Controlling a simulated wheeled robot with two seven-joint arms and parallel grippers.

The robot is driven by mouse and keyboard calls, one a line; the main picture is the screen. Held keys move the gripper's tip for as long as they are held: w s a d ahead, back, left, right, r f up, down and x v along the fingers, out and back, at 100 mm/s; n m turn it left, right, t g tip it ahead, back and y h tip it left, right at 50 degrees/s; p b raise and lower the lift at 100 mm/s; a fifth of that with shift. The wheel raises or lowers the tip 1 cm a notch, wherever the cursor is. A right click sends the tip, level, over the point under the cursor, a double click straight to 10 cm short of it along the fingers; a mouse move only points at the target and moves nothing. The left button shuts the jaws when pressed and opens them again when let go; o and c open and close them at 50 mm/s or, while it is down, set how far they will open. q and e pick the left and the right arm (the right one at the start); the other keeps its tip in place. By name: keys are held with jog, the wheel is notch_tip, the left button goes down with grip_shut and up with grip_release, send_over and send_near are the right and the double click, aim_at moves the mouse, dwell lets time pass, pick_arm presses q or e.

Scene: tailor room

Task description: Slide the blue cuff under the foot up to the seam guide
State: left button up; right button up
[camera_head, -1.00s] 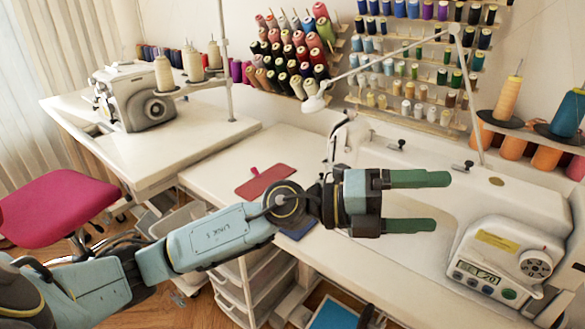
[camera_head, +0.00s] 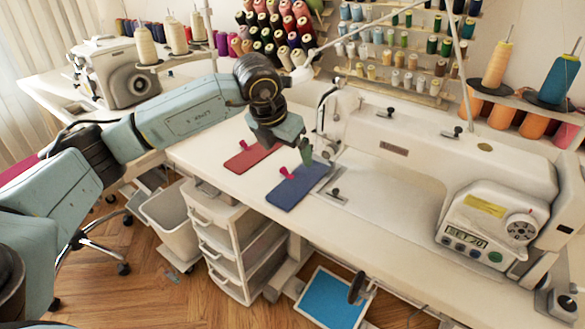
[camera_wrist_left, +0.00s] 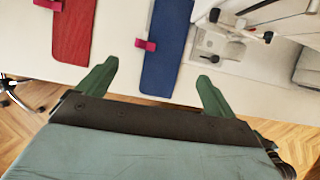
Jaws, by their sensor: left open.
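The blue cuff (camera_head: 300,188) lies flat on the white sewing table, left of the machine's needle end, with a pink tab (camera_head: 287,173) at one edge. My left gripper (camera_head: 301,150) points down near its far end. In the left wrist view the open, empty fingers (camera_wrist_left: 158,76) straddle the line of the blue cuff (camera_wrist_left: 166,62), apart from it as far as I can tell. The presser foot area (camera_head: 326,148) is partly hidden by the gripper. A small dark knobbed part (camera_head: 336,193), possibly the seam guide, stands on the metal plate. My right gripper is not in view.
A red cuff (camera_head: 252,157) with a pink tab lies left of the blue one. The sewing machine (camera_head: 400,150) fills the table's right side. The front table strip is clear. White drawers (camera_head: 228,245) and a bin (camera_head: 170,215) stand below.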

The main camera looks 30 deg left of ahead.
aim_at(297, 179)
pick_arm(q)
jog(key=b+x, duration=0.2)
jog(key=x, duration=0.7)
jog(key=shift+s, duration=0.1)
jog(key=shift+d+f, duration=0.1)
jog(key=shift+f, duration=0.35)
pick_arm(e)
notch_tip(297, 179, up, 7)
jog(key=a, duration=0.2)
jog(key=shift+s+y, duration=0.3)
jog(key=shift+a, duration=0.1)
pick_arm(q)
jog(key=c, duration=0.6)
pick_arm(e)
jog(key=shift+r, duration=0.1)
